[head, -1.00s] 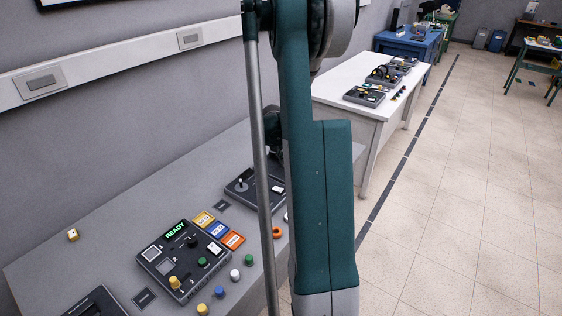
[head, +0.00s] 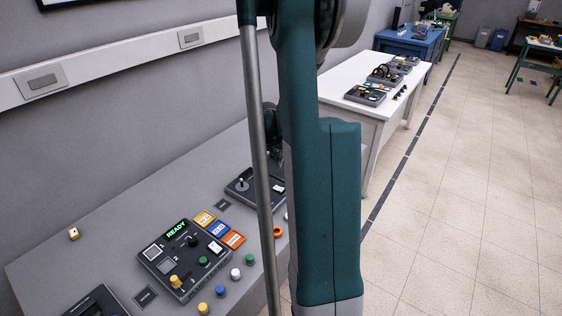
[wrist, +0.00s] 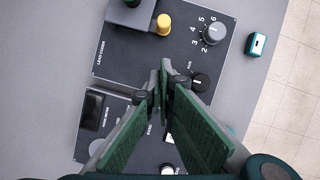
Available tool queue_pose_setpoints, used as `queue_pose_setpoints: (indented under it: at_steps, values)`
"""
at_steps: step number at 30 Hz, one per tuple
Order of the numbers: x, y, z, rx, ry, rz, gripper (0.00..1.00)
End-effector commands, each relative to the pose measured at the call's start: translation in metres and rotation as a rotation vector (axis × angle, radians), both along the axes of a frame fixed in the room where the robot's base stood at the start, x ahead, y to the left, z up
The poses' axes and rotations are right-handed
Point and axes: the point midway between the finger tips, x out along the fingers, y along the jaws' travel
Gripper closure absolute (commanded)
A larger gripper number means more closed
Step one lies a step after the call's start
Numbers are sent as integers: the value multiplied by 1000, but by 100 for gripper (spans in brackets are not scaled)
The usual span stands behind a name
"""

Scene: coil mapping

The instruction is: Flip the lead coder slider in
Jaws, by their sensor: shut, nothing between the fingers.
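In the wrist view, a dark panel (wrist: 118,62) labelled with small text that seems to read LEAD CODER lies on the grey bench. It bears a grey raised box (wrist: 130,14), a yellow knob (wrist: 164,24) beside it, a numbered dial (wrist: 214,33) and a black knob (wrist: 200,82). I cannot tell for certain which part is the slider. My gripper (wrist: 166,66) is shut and empty above the panel's lower edge, below the yellow knob in the picture. Its fingers hide part of the panel. In the head view my arm hides the gripper.
A second dark panel (wrist: 88,137) with a small screen lies just below the first. A small teal block (wrist: 257,43) sits to the right. In the head view, a panel with a READY display (head: 176,229) and coloured buttons stands on the bench's near part. A white table (head: 345,75) stands beyond.

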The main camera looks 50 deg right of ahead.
Motion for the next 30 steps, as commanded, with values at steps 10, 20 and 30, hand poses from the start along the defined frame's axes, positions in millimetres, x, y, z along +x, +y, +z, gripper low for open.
queue_pose_setpoints:
  at_steps: [10,20,30]
  values:
    - [-4,17,43,1,1,1,100]
    - [-6,24,60,1,0,0,100]
    - [-6,24,61,1,0,0,100]
